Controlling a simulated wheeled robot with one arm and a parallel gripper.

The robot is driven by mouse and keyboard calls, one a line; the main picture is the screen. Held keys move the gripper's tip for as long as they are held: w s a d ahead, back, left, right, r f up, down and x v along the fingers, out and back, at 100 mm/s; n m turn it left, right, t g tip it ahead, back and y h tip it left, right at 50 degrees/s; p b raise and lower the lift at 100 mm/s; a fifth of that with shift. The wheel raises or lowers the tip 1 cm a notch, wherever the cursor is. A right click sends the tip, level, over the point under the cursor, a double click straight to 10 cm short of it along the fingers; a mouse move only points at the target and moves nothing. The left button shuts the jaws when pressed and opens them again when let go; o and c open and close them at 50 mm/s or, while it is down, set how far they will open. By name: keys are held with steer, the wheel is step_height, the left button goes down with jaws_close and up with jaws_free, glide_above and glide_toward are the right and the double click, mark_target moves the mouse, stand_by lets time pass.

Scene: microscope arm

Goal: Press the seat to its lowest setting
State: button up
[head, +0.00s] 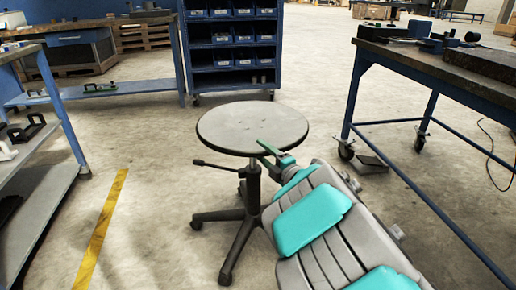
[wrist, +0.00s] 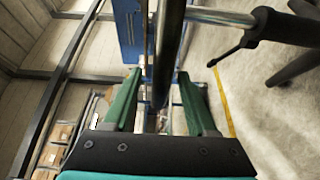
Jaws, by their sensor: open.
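The stool's round grey seat (head: 250,125) is level on a dark post (head: 253,185) with spread feet. In the wrist view, turned on its side, the seat (wrist: 170,45) shows edge-on as a dark bar. My gripper (head: 266,148) is at the seat's near right rim. Its green fingers (wrist: 162,77) are open, with the seat's edge between them in the picture; I cannot tell whether they touch it. A thin black lever (head: 215,168) sticks out left below the seat; it also shows in the wrist view (wrist: 226,57).
A blue-framed workbench (head: 430,68) on wheels stands at the right. A grey shelf (head: 40,180) is at the left, beside a yellow floor line (head: 102,225). A blue bin rack (head: 233,50) is behind the stool. The floor around the stool is mostly clear.

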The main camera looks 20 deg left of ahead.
mark_target(258, 148)
steer(key=shift+x, duration=1.6)
steer(key=shift+c, duration=0.4)
jaws_close()
